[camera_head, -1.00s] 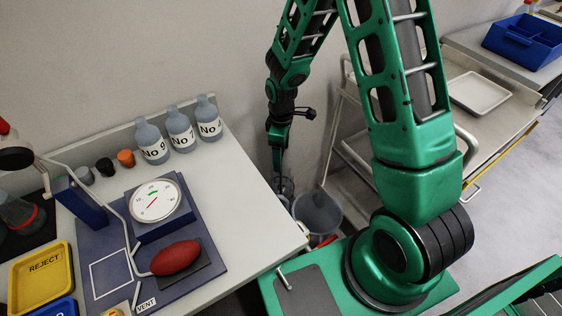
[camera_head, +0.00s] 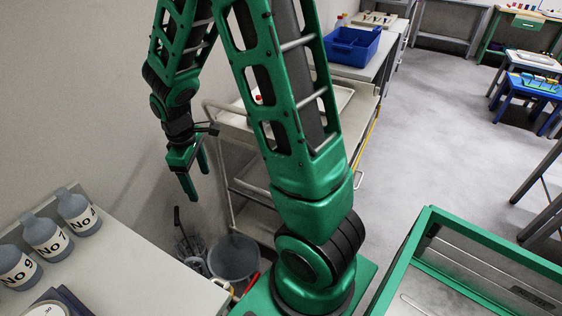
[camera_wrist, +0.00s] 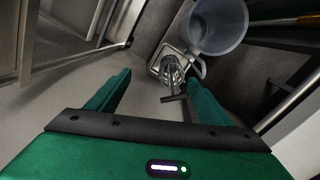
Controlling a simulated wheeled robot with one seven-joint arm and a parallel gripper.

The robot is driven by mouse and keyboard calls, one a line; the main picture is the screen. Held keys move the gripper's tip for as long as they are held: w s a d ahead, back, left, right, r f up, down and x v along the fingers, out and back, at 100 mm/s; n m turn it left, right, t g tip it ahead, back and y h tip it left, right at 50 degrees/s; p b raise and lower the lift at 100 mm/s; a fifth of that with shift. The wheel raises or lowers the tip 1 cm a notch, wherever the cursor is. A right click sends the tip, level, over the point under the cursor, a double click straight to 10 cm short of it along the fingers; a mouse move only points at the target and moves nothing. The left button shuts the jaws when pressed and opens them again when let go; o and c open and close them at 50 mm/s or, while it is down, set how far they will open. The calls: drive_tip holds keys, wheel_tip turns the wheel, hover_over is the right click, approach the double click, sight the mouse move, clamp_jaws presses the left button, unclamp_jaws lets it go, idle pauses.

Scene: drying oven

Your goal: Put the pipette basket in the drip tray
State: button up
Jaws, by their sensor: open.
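My gripper (camera_head: 197,184) is open and empty, hanging beside the wall above the gap between the bench and the trolley. In the wrist view its two fingers (camera_wrist: 158,80) are spread. A grey, wire-like item with a dark upright handle (camera_head: 190,243) stands low in that gap. It also shows beyond and between the fingers in the wrist view (camera_wrist: 172,72), apart from them. It may be the pipette basket, but I cannot tell for sure. A pale shallow tray (camera_head: 343,97) lies on the trolley, partly hidden by my arm; it may be the drip tray.
A grey bucket (camera_head: 234,258) stands right of the wire-like item; it also shows in the wrist view (camera_wrist: 218,25). The trolley (camera_head: 232,128) stands along the wall. Labelled bottles (camera_head: 45,236) stand on the bench (camera_head: 130,270). A blue bin (camera_head: 352,46) sits farther back.

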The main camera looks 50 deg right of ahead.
drive_tip(key=s+d+r+m, duration=0.3)
drive_tip(key=s+r+m, duration=0.1)
drive_tip(key=s, duration=0.4)
drive_tip(key=s+d+r+m, duration=0.3)
drive_tip(key=s+r+m, duration=0.1)
drive_tip(key=s, duration=0.4)
drive_tip(key=s+d+r+m+y, duration=0.1)
drive_tip(key=s+d+r+m, duration=0.2)
drive_tip(key=s+r+m, duration=0.2)
drive_tip(key=shift+s+d+r, duration=0.15)
drive_tip(key=shift+s+r, duration=0.4)
drive_tip(key=shift+s, duration=1.3)
